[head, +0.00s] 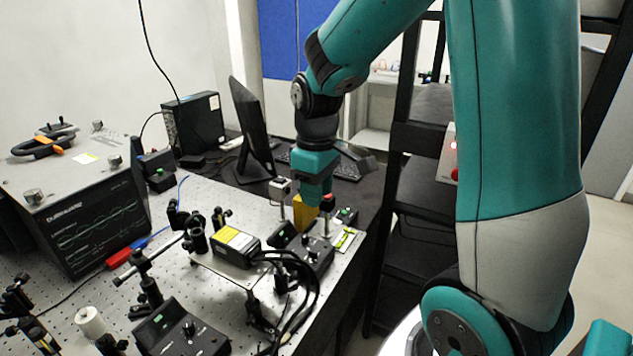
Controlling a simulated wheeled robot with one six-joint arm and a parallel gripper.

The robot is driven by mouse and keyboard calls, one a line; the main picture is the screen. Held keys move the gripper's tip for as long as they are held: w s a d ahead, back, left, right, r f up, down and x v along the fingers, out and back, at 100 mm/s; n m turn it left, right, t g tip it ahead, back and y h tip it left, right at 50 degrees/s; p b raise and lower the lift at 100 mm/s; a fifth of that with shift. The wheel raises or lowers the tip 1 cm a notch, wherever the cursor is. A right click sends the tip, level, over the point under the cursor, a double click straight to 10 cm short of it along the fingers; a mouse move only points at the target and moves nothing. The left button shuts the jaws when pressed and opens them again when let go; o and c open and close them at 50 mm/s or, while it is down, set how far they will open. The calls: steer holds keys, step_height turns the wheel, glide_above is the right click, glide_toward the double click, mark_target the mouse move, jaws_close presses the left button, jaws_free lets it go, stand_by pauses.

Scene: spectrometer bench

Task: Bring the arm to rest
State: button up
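My teal arm (510,110) comes in from the upper right and bends down over the bench. Its end, my gripper (317,196), points down above the right part of the optical breadboard (205,190). A yellow piece (303,213) shows beside and partly behind the gripper's lower end. The fingertips are too small and covered to make out, so I cannot tell whether they touch the yellow piece.
Close below the gripper are a black control box (306,258) and small optical posts. A black camera-like box with a yellow label (235,243) stands to the left. Behind are a monitor (250,128) and keyboard (345,166). A black shelf rack (425,190) stands right.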

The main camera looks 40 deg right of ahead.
step_height(320, 180, up, 2)
steer(key=shift+r, duration=0.1)
stand_by(0.5)
steer(key=s+a+r+n+y, duration=0.1)
steer(key=s+a+r+y, duration=0.1)
steer(key=s+a, duration=0.6)
steer(key=s+a+r+n+y, duration=0.1)
steer(key=s+a+y, duration=0.1)
steer(key=s+a, duration=0.6)
steer(key=a, duration=0.5)
steer(key=shift+r+n, duration=0.4)
